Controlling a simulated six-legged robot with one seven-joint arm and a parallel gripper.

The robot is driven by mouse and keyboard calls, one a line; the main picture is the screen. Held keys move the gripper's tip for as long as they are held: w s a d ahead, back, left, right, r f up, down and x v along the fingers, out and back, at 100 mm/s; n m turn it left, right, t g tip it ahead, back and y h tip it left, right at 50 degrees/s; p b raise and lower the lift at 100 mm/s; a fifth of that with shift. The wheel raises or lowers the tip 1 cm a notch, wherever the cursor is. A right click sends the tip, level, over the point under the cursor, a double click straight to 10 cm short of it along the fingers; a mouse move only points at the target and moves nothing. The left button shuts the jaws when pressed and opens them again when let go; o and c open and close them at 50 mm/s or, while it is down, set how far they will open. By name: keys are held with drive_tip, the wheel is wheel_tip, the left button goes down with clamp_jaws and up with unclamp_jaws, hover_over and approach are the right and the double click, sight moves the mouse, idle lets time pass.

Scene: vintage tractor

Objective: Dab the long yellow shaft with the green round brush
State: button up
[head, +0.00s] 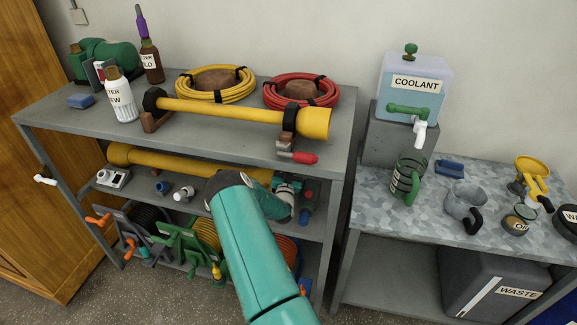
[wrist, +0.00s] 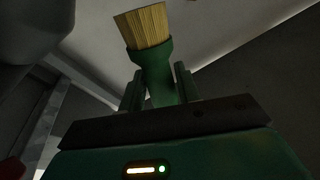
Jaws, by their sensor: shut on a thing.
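My gripper (wrist: 158,88) is shut on the green round brush (wrist: 154,62), seen in the wrist view. The brush's pale bristles point away from the jaws and touch nothing that I can make out. In the head view a yellow shaft (head: 225,109) with a wide right end lies across supports on the top shelf. A second yellow shaft (head: 165,161) lies on the shelf below, its right part hidden behind my teal arm. My arm reaches into the right part of that lower level. The brush cannot be made out in the head view.
The grey shelf unit (head: 60,118) also holds yellow (head: 243,91) and red hose coils (head: 328,96), bottles and small fittings. Its top shelf and right post are close to my arm. A bench (head: 430,207) at right carries a coolant tank (head: 414,88) and mugs.

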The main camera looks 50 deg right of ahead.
drive_tip(key=shift+f, duration=0.7)
drive_tip(key=shift+s, duration=0.1)
drive_tip(key=shift+s+d, duration=0.2)
drive_tip(key=shift+s, duration=0.15)
drive_tip(key=shift+w, duration=0.15)
drive_tip(key=shift+w+a, duration=0.4)
drive_tip(key=shift+w, duration=0.35)
drive_tip(key=shift+s+d, duration=0.1)
drive_tip(key=shift+s, duration=0.05)
drive_tip(key=shift+s+d, duration=0.3)
drive_tip(key=shift+s, duration=0.4)
